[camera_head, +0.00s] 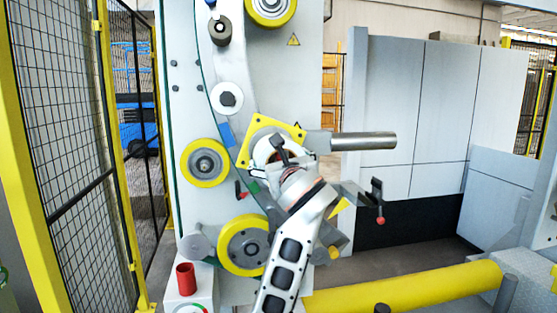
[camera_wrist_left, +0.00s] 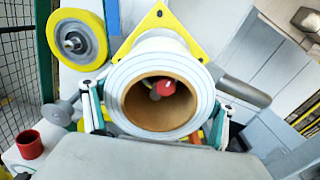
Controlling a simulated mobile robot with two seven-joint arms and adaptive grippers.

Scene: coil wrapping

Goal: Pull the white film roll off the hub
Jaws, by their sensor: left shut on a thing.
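The white film roll (camera_wrist_left: 120,78) faces the left wrist camera, with a brown cardboard core around an open bore. In the head view the roll (camera_head: 262,151) is mostly hidden behind my left gripper (camera_head: 277,165). My left gripper is shut on the roll, with one finger against each side of it in the wrist view. The roll sits in front of the yellow square plate (camera_head: 256,130) on the machine. A small red part (camera_wrist_left: 167,87) shows deep inside the core; I cannot tell whether it belongs to the hub. My right gripper is not in view.
A grey steel bar (camera_head: 365,141) sticks out right of the plate. Yellow-rimmed rollers (camera_head: 205,163) stand left and below. A red cup (camera_head: 186,279) stands on a white ledge at the lower left. A yellow rail (camera_head: 410,289) crosses the lower right.

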